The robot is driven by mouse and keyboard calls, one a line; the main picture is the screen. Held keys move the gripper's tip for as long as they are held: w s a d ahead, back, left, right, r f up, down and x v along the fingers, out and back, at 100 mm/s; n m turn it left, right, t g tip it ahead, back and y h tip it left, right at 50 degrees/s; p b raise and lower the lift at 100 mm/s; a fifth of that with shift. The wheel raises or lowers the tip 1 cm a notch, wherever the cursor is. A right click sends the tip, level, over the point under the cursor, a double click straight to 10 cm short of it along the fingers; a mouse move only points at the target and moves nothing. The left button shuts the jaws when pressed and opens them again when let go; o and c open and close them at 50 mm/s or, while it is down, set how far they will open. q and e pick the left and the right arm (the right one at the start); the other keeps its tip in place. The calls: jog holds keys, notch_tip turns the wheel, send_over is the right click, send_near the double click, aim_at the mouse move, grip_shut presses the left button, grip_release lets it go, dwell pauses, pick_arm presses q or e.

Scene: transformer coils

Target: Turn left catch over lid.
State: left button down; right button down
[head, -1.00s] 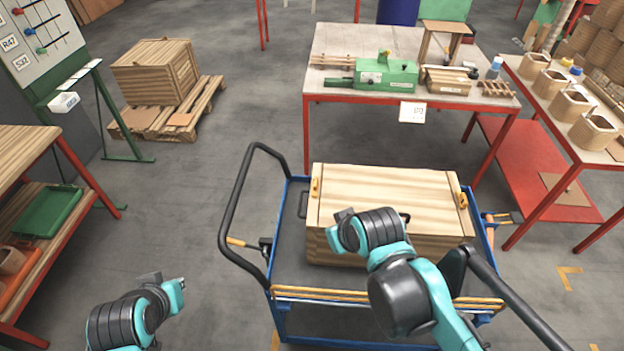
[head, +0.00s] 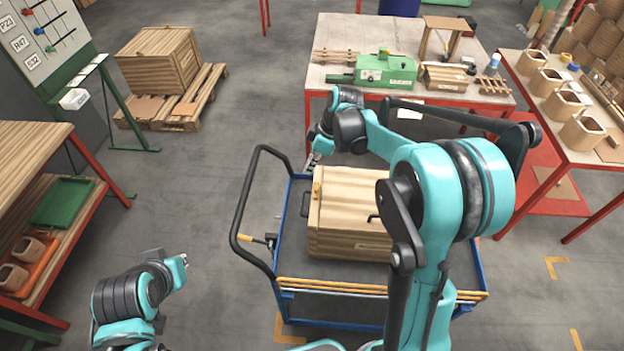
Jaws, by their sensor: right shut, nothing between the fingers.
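The wooden crate (head: 345,238) with its plank lid (head: 350,190) stands on the blue cart. The yellow left catch (head: 317,189) is at the lid's left end; the view is too small to tell exactly how it is turned. My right gripper (head: 312,162) points down just behind and above this catch, shut and empty; I cannot tell if it touches it. My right arm hides the crate's right end, including the other catch. My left gripper (head: 182,262) is at the lower left, away from the cart; its fingers are too unclear to judge.
The blue cart (head: 290,235) has a black push handle (head: 240,215) on its left. Behind it is a red-framed table (head: 335,40) with a green machine (head: 385,70). A shelf (head: 30,165) stands left. The floor between shelf and cart is clear.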

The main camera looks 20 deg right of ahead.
aim_at(316, 190)
jog(key=shift+w+f+n, duration=0.2)
jog(key=shift+w+n, duration=0.1)
jog(key=shift+w, duration=0.05)
jog(key=b+x, duration=0.2)
jog(key=x, duration=0.8)
jog(key=d, duration=0.1)
jog(key=s+d, duration=0.1)
jog(key=d, duration=0.1)
jog(key=shift+s+d, duration=0.3)
jog(key=shift+s, duration=0.1)
